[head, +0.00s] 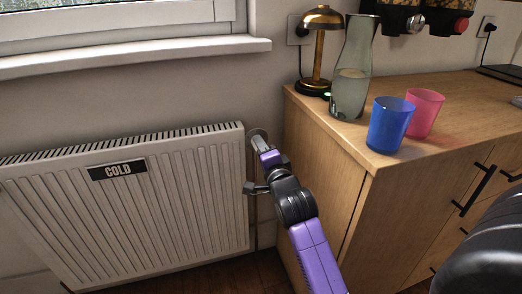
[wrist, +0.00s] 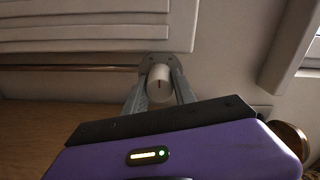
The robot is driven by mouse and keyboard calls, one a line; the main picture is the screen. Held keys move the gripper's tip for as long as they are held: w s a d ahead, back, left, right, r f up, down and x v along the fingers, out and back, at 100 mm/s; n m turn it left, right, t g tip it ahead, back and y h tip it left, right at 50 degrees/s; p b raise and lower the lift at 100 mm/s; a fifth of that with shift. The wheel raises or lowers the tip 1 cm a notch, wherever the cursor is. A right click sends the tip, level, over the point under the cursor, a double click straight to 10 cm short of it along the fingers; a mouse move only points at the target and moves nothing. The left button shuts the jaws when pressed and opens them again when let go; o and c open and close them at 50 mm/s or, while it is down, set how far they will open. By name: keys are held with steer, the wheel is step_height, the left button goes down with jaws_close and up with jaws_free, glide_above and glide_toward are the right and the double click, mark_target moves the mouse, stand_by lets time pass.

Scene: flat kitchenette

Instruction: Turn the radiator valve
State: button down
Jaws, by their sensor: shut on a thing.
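The white radiator (head: 130,205) hangs on the wall under the window, with a black "COLD" sign (head: 118,169) on its front. The radiator valve (wrist: 159,82) shows in the wrist view as a pale round knob with a dark mark on its face. My gripper (wrist: 158,88) is shut on the knob, with one grey finger on each side of it. In the head view my gripper (head: 259,142) is at the radiator's upper right end, where it and my purple arm mostly hide the valve.
A wooden cabinet (head: 330,180) stands close to the right of my arm. On it are a lamp (head: 319,50), a glass carafe (head: 352,90), a blue cup (head: 389,125) and a pink cup (head: 427,112). A window sill (head: 130,53) juts out above the radiator.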

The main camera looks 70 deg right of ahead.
steer(key=m, duration=0.6)
steer(key=shift+f+b, duration=0.15)
steer(key=shift+b, duration=0.2)
stand_by(0.4)
steer(key=c, duration=1)
jaws_free()
steer(key=shift+p+v, duration=0.75)
steer(key=shift+v, duration=3.2)
steer(key=shift+d, duration=0.1)
